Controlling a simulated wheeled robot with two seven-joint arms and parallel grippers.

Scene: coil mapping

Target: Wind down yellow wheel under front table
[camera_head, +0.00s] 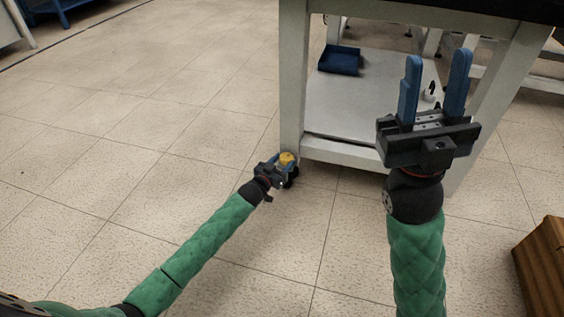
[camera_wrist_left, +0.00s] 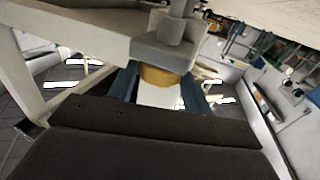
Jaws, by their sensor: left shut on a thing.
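The yellow wheel (camera_head: 287,158) is at the foot of the front table's near left leg, close to the floor. It also shows in the left wrist view (camera_wrist_left: 160,77), below a grey fitting on the leg. My left gripper (camera_head: 282,160) is at the wheel with its blue fingers on either side, shut on it; its fingers show in the left wrist view (camera_wrist_left: 158,92). The front table (camera_head: 293,75) stands at the upper right, with a white lower shelf. My right gripper (camera_head: 437,88) is raised in front of the table, blue fingers pointing up, apart and empty.
A blue tray (camera_head: 339,60) and a small black-and-white object (camera_head: 430,92) are on the table's lower shelf. A wooden box (camera_head: 543,265) stands at the right edge. The tiled floor on the left is clear.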

